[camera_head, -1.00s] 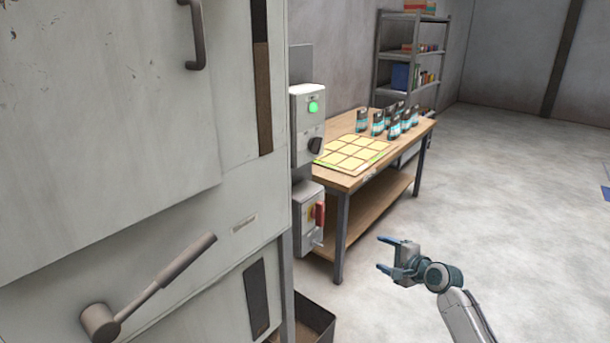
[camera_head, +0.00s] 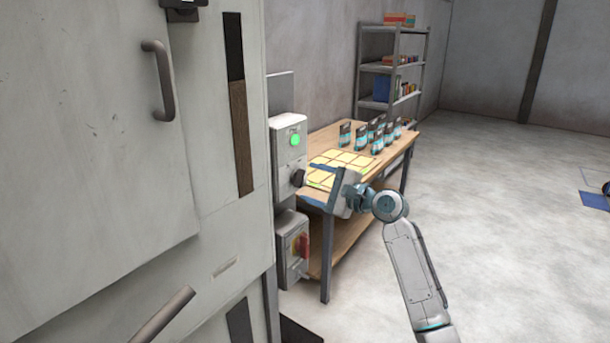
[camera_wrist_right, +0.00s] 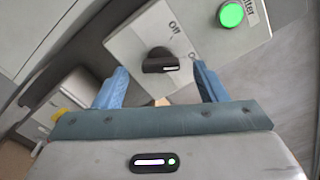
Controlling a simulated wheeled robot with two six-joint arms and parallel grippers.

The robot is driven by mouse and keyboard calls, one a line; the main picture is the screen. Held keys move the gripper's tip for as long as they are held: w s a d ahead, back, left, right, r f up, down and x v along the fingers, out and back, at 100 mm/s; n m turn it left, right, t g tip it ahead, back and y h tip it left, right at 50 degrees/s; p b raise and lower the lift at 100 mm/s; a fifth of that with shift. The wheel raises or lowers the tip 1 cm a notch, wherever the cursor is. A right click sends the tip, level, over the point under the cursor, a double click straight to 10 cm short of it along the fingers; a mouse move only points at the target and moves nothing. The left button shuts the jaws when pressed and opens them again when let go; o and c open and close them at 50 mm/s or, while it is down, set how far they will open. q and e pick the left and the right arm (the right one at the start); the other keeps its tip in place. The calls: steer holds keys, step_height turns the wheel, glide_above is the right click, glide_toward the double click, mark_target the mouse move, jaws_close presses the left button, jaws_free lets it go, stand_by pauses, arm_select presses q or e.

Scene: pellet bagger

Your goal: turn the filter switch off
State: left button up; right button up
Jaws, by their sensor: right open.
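The filter switch is a black rotary knob (camera_head: 298,178) on the grey upper control box (camera_head: 285,150), below a lit green lamp (camera_head: 295,140). In the right wrist view the knob (camera_wrist_right: 160,62) has its white mark toward a partly hidden label beginning with "O", away from "Off". The lamp (camera_wrist_right: 231,14) glows beside a label ending in "lter". My right gripper (camera_head: 308,184) is open and empty in front of the knob; in the wrist view its blue fingers (camera_wrist_right: 161,78) lie on either side below it, apparently not touching it. My left gripper is not in view.
A lower box with a red switch handle (camera_head: 303,245) hangs beneath. A wooden workbench (camera_head: 345,235) with yellow squares and several small bags stands close behind my right gripper. The large grey machine (camera_head: 90,170) fills the left. Open floor (camera_head: 500,210) lies right.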

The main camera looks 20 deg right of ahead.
mark_target(299, 178)
steer(key=shift+p+x, duration=0.3)
steer(key=shift+x, duration=1.1)
steer(key=shift+c, duration=0.4)
steer(key=c, duration=0.9)
